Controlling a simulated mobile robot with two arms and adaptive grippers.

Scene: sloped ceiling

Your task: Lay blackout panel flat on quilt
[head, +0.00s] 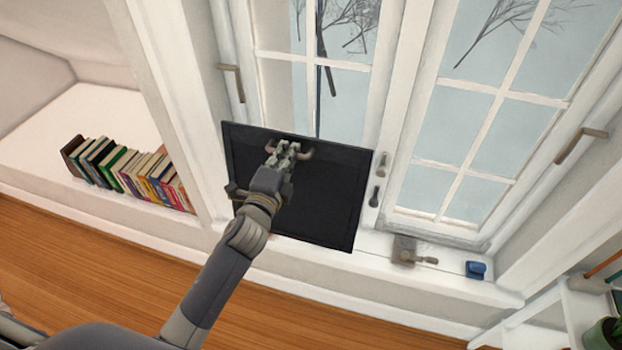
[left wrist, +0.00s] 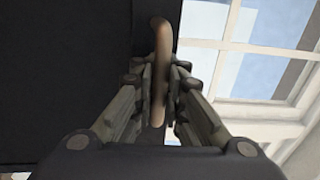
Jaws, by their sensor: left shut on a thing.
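The blackout panel (head: 325,205) is a flat black rectangle with a raised rim. It stands upright, slightly tilted in the picture, against the lower part of the left window, above the sill. My left gripper (head: 290,150) is at the panel's upper middle, shut on its tan handle. In the left wrist view the handle (left wrist: 160,70) runs between the two fingers, with the dark panel (left wrist: 65,75) filling the left side. Whether the panel touches the window frame or sill is unclear. My right gripper is not in view. No quilt shows in either view.
Several books (head: 125,175) stand in a row on a white ledge at left. On the window sill (head: 390,245) at right lie a grey block-like thing with a handle (head: 410,252) and a small blue object (head: 475,269). A white shelf with a plant (head: 603,335) stands at far right. Wooden floor lies below.

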